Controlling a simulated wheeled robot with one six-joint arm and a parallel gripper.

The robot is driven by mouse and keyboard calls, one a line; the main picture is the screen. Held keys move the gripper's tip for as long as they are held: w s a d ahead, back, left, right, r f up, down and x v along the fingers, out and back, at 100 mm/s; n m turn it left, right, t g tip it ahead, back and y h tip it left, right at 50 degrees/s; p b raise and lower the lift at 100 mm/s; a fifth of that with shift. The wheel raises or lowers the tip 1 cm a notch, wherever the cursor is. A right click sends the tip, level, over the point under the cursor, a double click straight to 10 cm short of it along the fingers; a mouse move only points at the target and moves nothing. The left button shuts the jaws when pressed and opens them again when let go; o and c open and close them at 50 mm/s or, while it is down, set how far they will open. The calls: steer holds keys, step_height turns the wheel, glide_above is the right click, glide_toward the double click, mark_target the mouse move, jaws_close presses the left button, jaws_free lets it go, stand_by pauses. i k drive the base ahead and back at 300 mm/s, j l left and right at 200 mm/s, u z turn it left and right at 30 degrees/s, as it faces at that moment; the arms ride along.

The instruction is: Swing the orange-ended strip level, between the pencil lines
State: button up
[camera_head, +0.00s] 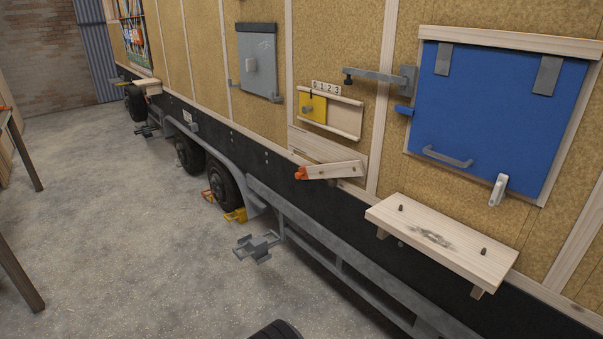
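The wooden strip (335,170) with the orange end (300,173) is on the trailer's side wall, below the yellow sliding panel. Its orange end points left and sits a little lower than its right end in the picture. Dark fastener dots show along it. A pale wooden board (328,146) is fixed on the wall just above and behind the strip. I cannot make out the pencil lines at this size. My gripper is not in view.
A blue hatch (490,115) with a grey handle is at the right, above a wooden shelf (440,240) that juts out. A grey bracket arm (375,75) sticks out beside the hatch. Grey rails run low along the trailer. The concrete floor (130,230) at left is mostly clear.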

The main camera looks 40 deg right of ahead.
mark_target(356, 168)
steer(key=i+l, duration=0.75)
steer(key=i+l+z, duration=0.15)
steer(key=i+l, duration=0.55)
steer(key=i, duration=0.2)
